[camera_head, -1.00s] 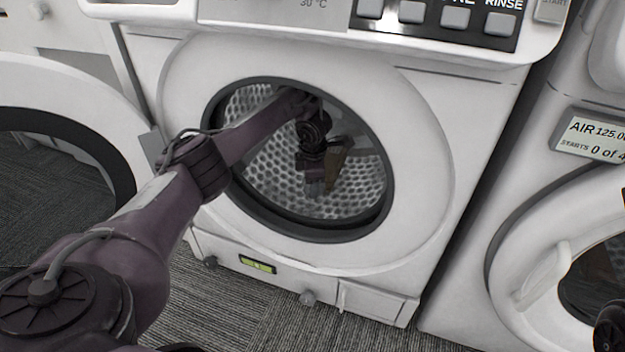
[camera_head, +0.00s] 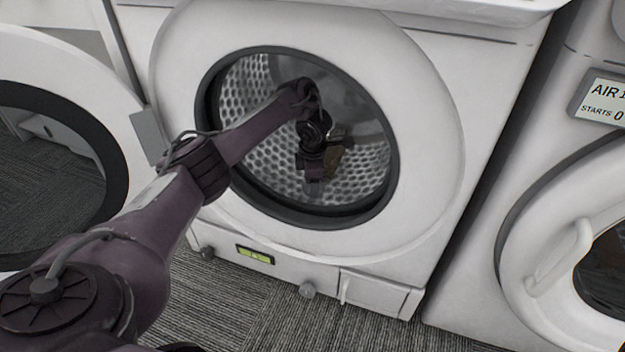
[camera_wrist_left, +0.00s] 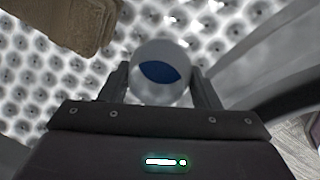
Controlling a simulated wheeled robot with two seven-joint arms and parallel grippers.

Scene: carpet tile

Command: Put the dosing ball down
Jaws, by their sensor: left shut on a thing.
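The dosing ball (camera_wrist_left: 160,72) is a pale, translucent ball with a blue patch. It sits between the two fingers of my left gripper (camera_wrist_left: 160,85), which is shut on it. In the head view my left arm reaches through the round opening of the middle washing machine (camera_head: 440,150), and the left gripper (camera_head: 314,185) points down inside the perforated drum (camera_head: 255,110). The ball cannot be made out clearly in the head view. The wrist view shows drum wall behind the ball. My right gripper is not in view.
A brown cloth-like thing (camera_wrist_left: 65,20) lies in the drum, beside the gripper in the head view (camera_head: 333,160). The dark door rim (camera_head: 392,185) surrounds my forearm. The open door (camera_head: 125,130) stands at left. Another machine (camera_head: 530,215) stands at right.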

